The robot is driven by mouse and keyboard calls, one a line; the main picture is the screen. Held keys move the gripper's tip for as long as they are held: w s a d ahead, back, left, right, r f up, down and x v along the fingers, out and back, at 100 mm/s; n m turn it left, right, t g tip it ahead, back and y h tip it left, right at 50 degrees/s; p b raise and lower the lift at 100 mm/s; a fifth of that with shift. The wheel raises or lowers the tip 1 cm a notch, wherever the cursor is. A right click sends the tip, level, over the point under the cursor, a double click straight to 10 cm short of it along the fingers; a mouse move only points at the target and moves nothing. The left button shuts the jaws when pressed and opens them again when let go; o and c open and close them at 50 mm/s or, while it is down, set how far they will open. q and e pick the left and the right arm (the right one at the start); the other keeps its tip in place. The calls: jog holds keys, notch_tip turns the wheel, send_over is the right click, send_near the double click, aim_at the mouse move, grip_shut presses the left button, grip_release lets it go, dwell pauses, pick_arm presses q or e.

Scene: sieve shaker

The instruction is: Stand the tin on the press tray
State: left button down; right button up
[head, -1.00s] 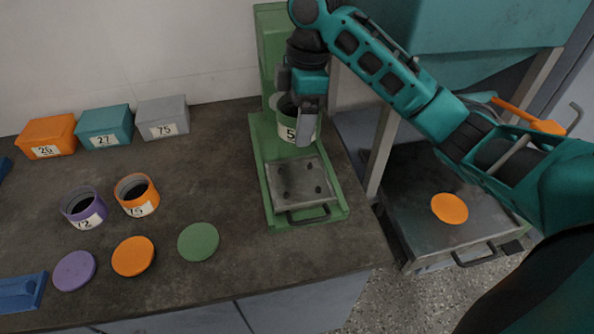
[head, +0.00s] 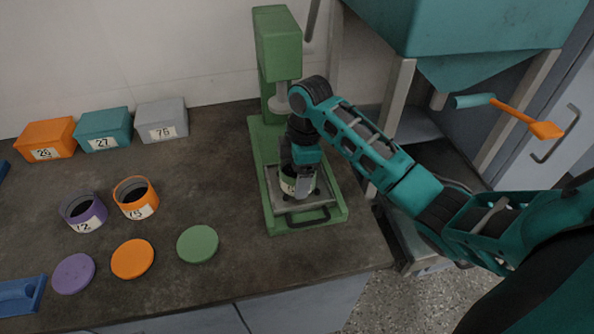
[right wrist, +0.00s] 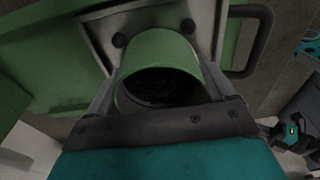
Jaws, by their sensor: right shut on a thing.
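The green tin (head: 289,184) is in my right gripper (head: 301,182), over the press tray (head: 318,204). In the right wrist view the tin (right wrist: 165,52) is open at the top, with dark grains inside. My right gripper's fingers (right wrist: 162,95) are shut on its two sides. The tin is upright at the tray; I cannot tell whether its bottom touches the metal. The tray (right wrist: 98,28) is a grey plate with dark round studs and a handle at its front. My left gripper is not in view.
The green press column (head: 277,45) stands behind the tray. Purple (head: 84,214) and orange (head: 136,200) tins, with purple, orange and green lids (head: 198,244), lie to the left. Numbered boxes (head: 104,128) line the wall. A teal hopper (head: 470,30) hangs at right.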

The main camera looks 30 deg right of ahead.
jog(key=o, duration=1.1)
jog(key=shift+f, duration=0.1)
jog(key=r, duration=0.4)
jog(key=d+r, duration=0.1)
jog(key=r, duration=0.7)
jog(key=shift+s+d+r, duration=0.15)
jog(key=shift+s, duration=0.05)
